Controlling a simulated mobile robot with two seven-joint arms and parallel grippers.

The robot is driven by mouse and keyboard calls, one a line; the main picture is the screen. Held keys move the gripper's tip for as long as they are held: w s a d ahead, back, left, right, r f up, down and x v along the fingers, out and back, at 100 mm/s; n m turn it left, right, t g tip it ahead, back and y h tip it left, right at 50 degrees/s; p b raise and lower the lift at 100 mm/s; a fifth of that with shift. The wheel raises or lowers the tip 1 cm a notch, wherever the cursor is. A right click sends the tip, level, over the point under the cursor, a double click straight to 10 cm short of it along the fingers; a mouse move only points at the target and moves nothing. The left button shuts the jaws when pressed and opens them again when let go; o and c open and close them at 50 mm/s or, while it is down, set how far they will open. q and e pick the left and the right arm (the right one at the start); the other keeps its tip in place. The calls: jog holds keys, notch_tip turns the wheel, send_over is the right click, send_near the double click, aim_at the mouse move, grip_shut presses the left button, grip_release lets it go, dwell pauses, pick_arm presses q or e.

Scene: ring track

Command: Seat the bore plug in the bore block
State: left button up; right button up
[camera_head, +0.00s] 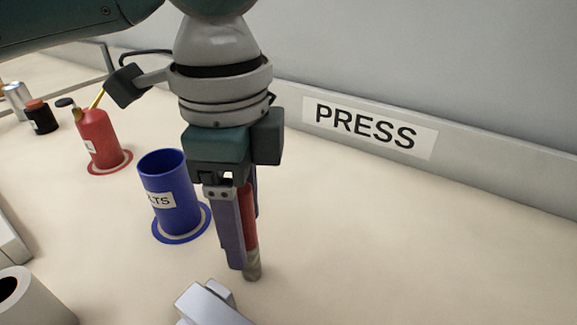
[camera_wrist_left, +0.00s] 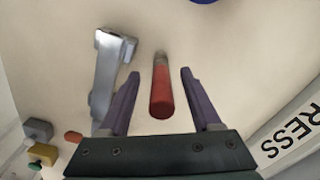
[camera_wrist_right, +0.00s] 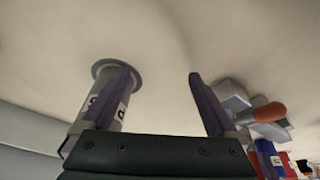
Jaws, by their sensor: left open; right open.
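A red rod with a metal tip, which looks like the bore plug (camera_head: 250,222), stands tip down on the table. It also shows between the fingers in the left wrist view (camera_wrist_left: 161,95). My left gripper (camera_head: 245,262) is open around it, with gaps on both sides in the left wrist view. My right gripper (camera_wrist_right: 160,85) is open, with nothing between its fingers; it is out of the head view. I cannot identify the bore block for certain. A pale round body with a dark hole (camera_head: 40,302) is cut off at the head view's lower left.
A grey metal piece (camera_head: 205,305) lies close to the left gripper. A blue cup (camera_head: 170,195) and red bottle (camera_head: 98,138) stand to the left. A wall with a PRESS label (camera_head: 370,127) runs behind. In the right wrist view, a labelled white cylinder (camera_wrist_right: 113,82) is beside one finger.

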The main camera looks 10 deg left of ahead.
aim_at(252, 271)
pick_arm(q)
notch_tip(252, 271, down, 3)
grip_shut()
dwell(0.6)
